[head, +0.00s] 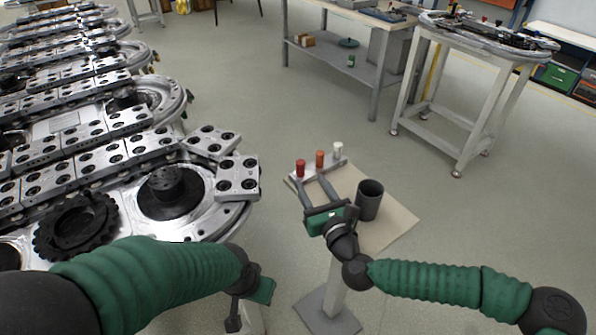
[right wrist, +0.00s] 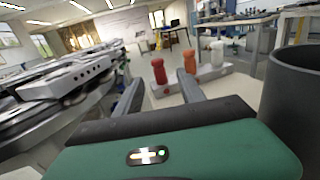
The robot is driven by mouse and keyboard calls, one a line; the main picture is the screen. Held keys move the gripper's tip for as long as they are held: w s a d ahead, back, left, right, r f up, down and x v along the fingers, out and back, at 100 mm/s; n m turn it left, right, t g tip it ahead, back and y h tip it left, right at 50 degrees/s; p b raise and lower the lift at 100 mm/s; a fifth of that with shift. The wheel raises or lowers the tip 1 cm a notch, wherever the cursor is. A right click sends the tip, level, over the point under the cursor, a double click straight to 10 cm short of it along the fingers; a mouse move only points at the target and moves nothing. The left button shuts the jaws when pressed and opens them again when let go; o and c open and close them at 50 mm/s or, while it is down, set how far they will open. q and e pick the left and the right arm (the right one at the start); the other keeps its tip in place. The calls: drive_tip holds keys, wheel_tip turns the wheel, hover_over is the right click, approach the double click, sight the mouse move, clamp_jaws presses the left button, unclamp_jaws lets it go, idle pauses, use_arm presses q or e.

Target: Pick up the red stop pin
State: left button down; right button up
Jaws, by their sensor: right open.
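The red stop pin (head: 300,167) stands upright at the left end of a light holder bar (head: 330,167) on a small stand. In the right wrist view the red pin (right wrist: 159,72) shows ahead, between the lines of the two fingers. My right gripper (head: 316,178) is open and empty, its fingers pointing at the pins from the near side. The fingers also show in the right wrist view (right wrist: 160,92), a little short of the red pin. My left gripper (head: 250,300) is low at the bottom of the head view, by the track; its jaws are unclear.
An orange pin (head: 320,158) and a white pin (head: 338,150) stand beside the red one. A dark grey cup (head: 369,200) stands right of my right gripper on the stand top (head: 398,222). The ring track (head: 236,215) fills the left side.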

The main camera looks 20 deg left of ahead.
sight(298, 162)
drive_tip(key=x, duration=0.3)
drive_tip(key=d+x, duration=0.1)
drive_tip(key=x, duration=0.1)
drive_tip(key=shift+w+f, duration=0.1)
drive_tip(key=shift+w, duration=0.2)
drive_tip(key=w+a, duration=0.2)
drive_tip(key=a, duration=0.1)
drive_tip(key=w+a+b, duration=0.1)
drive_tip(key=w+a, duration=0.1)
drive_tip(key=shift+f, duration=0.3)
drive_tip(key=shift+d, duration=0.25)
drive_tip(key=shift+c, duration=1.9)
drive_tip(key=shift+s+a, duration=0.1)
clamp_jaws()
